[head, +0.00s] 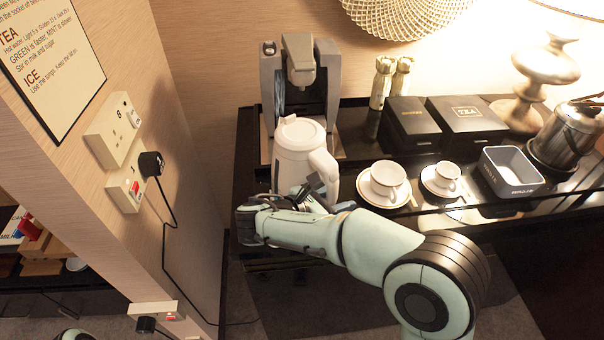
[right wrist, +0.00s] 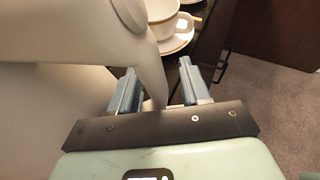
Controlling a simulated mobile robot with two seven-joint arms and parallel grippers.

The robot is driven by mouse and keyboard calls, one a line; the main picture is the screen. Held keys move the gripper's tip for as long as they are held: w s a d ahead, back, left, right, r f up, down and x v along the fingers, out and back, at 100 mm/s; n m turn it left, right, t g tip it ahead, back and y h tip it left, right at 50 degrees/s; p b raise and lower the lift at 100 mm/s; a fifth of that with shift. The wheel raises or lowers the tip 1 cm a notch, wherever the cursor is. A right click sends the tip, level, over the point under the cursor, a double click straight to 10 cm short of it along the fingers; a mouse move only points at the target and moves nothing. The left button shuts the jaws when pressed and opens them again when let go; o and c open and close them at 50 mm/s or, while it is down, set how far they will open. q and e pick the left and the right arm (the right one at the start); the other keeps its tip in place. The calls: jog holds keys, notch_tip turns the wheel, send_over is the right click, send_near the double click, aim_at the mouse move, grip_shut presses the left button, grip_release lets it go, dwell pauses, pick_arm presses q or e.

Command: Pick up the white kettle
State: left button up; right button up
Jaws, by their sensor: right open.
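The white kettle (head: 296,160) stands upright on the black counter in front of the coffee machine, its handle toward the right. In the head view my right gripper (head: 318,192) is low at the kettle's front, by the handle. In the right wrist view the kettle (right wrist: 45,110) fills the left side, and its handle comes down between the two fingers of my right gripper (right wrist: 158,68). The fingers are apart, with a gap on the handle's right side. My forearm hides part of the kettle's base in the head view. My left gripper is not seen.
A coffee machine (head: 300,75) stands behind the kettle. A white cup (head: 386,178) on a saucer is close to its right, with another cup (head: 446,176) beyond. A wall with sockets (head: 117,132) is at left.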

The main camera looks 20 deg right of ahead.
jog(key=shift+d, duration=0.1)
grip_shut()
dwell(1.3)
jog(key=shift+w+r, duration=0.1)
